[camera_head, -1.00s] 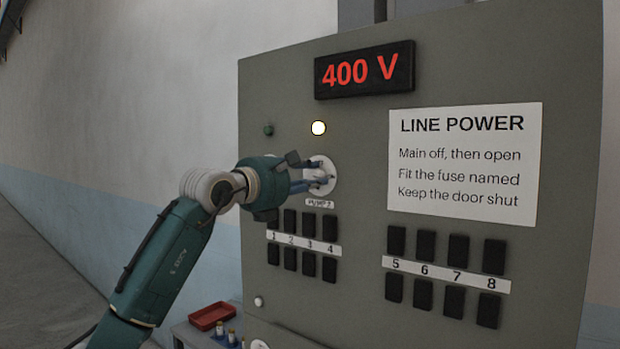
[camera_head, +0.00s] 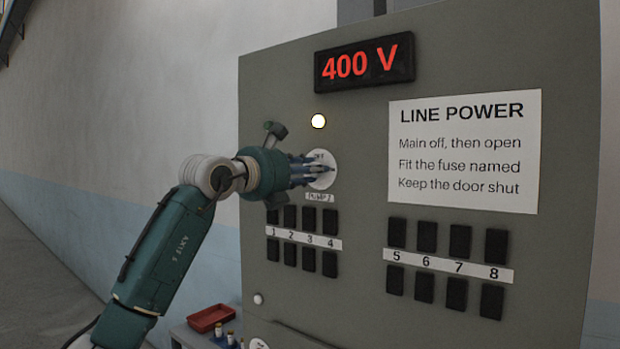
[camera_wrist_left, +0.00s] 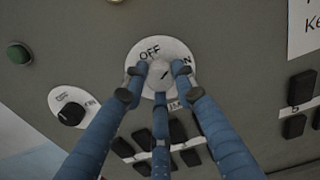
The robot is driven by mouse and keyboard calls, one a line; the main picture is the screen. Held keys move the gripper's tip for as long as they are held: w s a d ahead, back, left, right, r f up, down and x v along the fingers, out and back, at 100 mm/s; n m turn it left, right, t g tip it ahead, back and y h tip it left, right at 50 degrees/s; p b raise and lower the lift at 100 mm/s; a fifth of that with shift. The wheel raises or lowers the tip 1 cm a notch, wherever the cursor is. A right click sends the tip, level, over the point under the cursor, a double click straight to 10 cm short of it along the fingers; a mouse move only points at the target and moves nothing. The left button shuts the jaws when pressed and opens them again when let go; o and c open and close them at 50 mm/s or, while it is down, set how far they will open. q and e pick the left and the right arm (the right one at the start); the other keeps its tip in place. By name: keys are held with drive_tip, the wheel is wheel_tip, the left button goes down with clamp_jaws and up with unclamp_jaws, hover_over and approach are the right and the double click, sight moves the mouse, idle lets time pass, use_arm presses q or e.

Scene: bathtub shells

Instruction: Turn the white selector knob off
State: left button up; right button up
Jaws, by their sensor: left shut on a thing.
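The white selector knob (camera_wrist_left: 158,76) sits on a round white plate (camera_wrist_left: 137,60) marked OFF and ON; the plate also shows in the head view (camera_head: 325,160). A dark line on the knob slants up to the right in the wrist view, seemingly between the two words. My left gripper (camera_wrist_left: 157,92) has blue fingers closed around the knob, in front of the panel. In the head view, the left gripper (camera_head: 309,171) hides most of the knob. My right gripper is not in view.
The grey cabinet (camera_head: 360,130) carries a 400 V display (camera_head: 364,62), a lit lamp (camera_head: 318,121), a sign (camera_head: 465,150) and several black fuse holders (camera_head: 459,247) below. A black knob (camera_wrist_left: 72,114) is nearby. A red tray (camera_head: 211,318) stands low left.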

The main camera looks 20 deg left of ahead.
use_arm(q)
drive_tip(key=n+b, duration=0.4)
drive_tip(key=n, duration=0.7)
drive_tip(key=shift+f, duration=0.2)
drive_tip(key=shift+n+b, duration=0.3)
drive_tip(key=shift+n, duration=0.1)
drive_tip(key=o, duration=1.2)
drive_tip(key=shift+d+r, duration=0.1)
drive_tip(key=shift+c, duration=0.2)
drive_tip(key=v, duration=1.2)
